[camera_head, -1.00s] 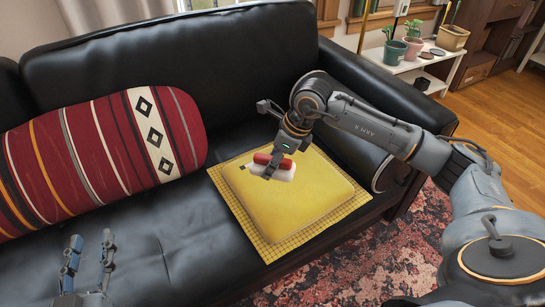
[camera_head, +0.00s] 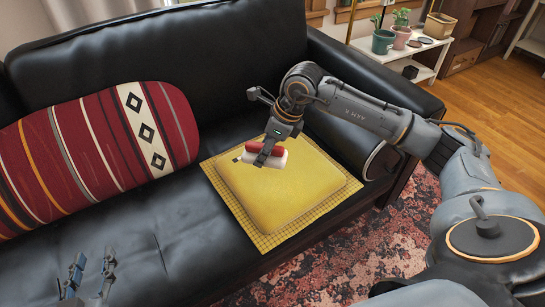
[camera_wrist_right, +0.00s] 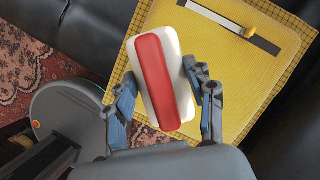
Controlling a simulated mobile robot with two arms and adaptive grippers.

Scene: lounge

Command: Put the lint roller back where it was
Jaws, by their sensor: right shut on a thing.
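My right gripper (camera_head: 268,158) is shut on a red and white block-like thing (camera_wrist_right: 163,80), a white body with a long red bar on it. I cannot tell for sure that it is the lint roller. It is held over the left back part of a yellow cushion (camera_head: 290,195); the gap beneath it is hard to judge. My left gripper (camera_head: 92,262) is empty and open at the lower left, over the seat.
The cushion lies on a yellow gridded mat (camera_head: 267,243) on the black leather sofa (camera_head: 175,245). A red striped bolster (camera_head: 95,160) lies at the left. The sofa's right armrest stands beside my right arm. A white shelf with potted plants (camera_head: 384,40) is beyond it.

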